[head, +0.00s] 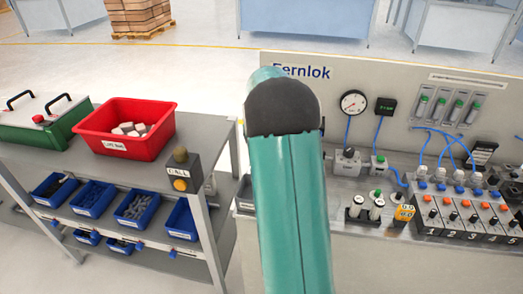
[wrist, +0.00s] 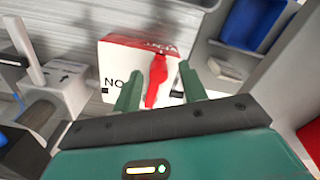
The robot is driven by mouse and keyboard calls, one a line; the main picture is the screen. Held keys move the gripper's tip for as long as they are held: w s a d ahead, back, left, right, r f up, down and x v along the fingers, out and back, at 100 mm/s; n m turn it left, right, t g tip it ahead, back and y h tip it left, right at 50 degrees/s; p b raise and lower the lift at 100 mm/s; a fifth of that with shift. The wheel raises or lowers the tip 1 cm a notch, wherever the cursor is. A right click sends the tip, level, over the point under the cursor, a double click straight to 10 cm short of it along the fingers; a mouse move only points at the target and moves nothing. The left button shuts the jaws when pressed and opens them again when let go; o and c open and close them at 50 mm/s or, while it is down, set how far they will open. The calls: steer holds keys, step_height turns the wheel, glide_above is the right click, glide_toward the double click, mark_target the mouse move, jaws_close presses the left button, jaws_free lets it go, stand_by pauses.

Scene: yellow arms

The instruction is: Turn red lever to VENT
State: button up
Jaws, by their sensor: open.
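The red lever (wrist: 156,82) shows in the wrist view. It stands in front of a white box (wrist: 112,65) with a red top edge and partly hidden lettering, of which "NO" is readable at the left. My gripper (wrist: 160,92) is open, its two green fingers on either side of the lever in the picture. I cannot tell whether either finger touches it. The word VENT cannot be made out. In the head view my green arm link covers the middle, and the lever and my gripper are hidden.
A grey valve block (wrist: 62,85) with an upright handle stands left of the white box. A blue bin (wrist: 250,22) lies on a shelf at the upper right. In the head view, the Fernlok panel (head: 330,105) stands right, and a rack with a red bin (head: 162,140) left.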

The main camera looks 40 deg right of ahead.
step_height(320, 180, up, 14)
stand_by(0.5)
